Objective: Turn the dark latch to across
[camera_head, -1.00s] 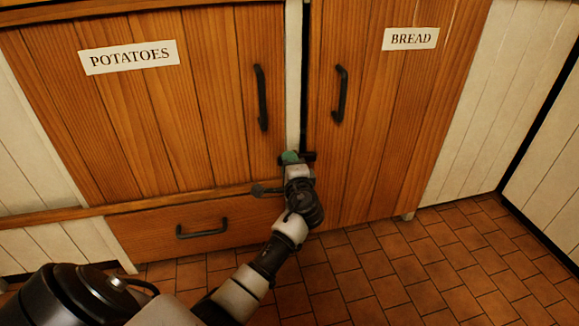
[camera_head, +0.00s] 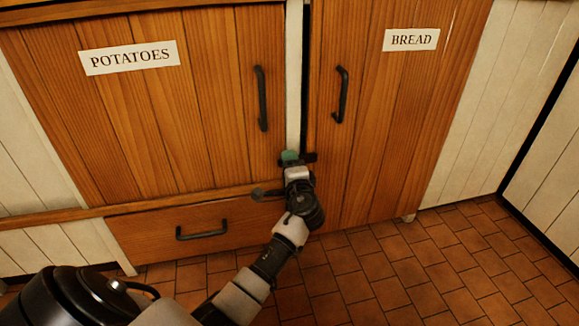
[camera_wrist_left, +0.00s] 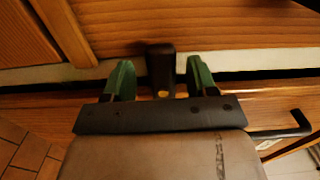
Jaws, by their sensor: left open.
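The dark latch (camera_wrist_left: 160,68) shows in the left wrist view as a dark block near the gap between the doors. My left gripper (camera_wrist_left: 158,82) is open, with one green finger on each side of the latch and a visible space on both sides. In the head view my left gripper (camera_head: 290,158) is at the lower part of the post between the potatoes door and the bread door. A dark piece of the latch (camera_head: 311,157) shows just right of the green fingertips; the rest is hidden, and I cannot tell which way it points. My right gripper is not in view.
The potatoes door (camera_head: 150,110) and the bread door (camera_head: 385,120) are shut, each with a dark vertical handle. A drawer (camera_head: 150,232) with a dark handle lies below the potatoes door. The tiled floor (camera_head: 400,275) at the right is clear.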

